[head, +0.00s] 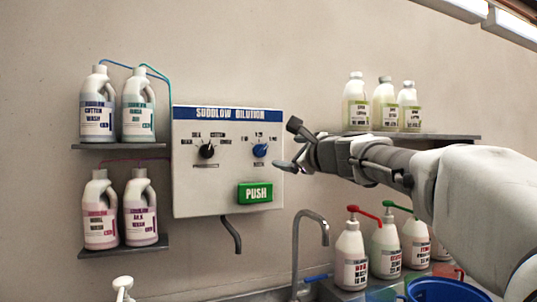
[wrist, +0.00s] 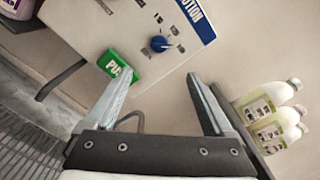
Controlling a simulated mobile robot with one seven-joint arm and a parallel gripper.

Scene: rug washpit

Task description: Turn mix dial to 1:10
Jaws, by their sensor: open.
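The white dilution panel (head: 220,190) hangs on the wall with two dials. The blue dial (head: 260,150) is on its right side, and a black dial (head: 207,151) is on its left. The labels around both dials are too small to read surely. The blue dial also shows in the wrist view (wrist: 159,44), ahead of the fingers, with its pointer toward the panel's right side in that picture. My gripper (head: 289,160) is just right of the blue dial in the head view. In the wrist view my gripper (wrist: 160,88) is open and empty, apart from the dial.
A green PUSH button (head: 255,193) sits below the blue dial. Bottles (head: 383,105) stand on a shelf at right, behind my arm. Pump bottles (head: 351,255) and a faucet (head: 311,225) are below. More bottles (head: 97,105) stand on shelves left of the panel.

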